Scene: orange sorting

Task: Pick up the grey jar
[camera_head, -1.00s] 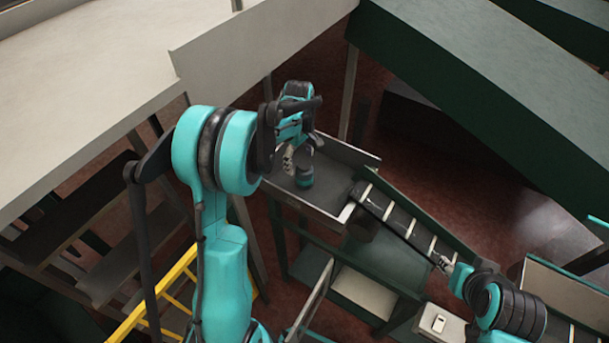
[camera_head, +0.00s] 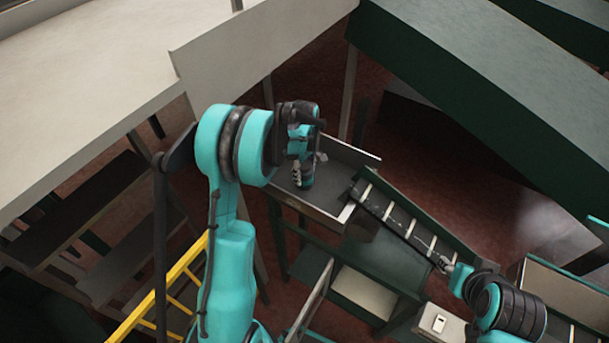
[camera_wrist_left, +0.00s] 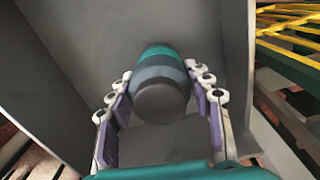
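The grey jar (camera_wrist_left: 160,88), with a teal band, stands between the fingers of my left gripper (camera_wrist_left: 159,78) in the left wrist view. The fingers are open, one on each side of the jar, with the tips very near its sides. In the head view my left gripper (camera_head: 301,170) is over the tray, and the jar (camera_head: 307,182) shows partly behind it. My right gripper (camera_head: 444,264) is over the conveyor at the lower right, too small to tell whether it is open.
The jar stands in a grey tray (camera_head: 330,206) with raised walls at the conveyor's end. The conveyor (camera_head: 395,214) runs down to the right. A yellow railing (camera_head: 183,278) is at the lower left. A large pale surface (camera_head: 75,80) fills the upper left.

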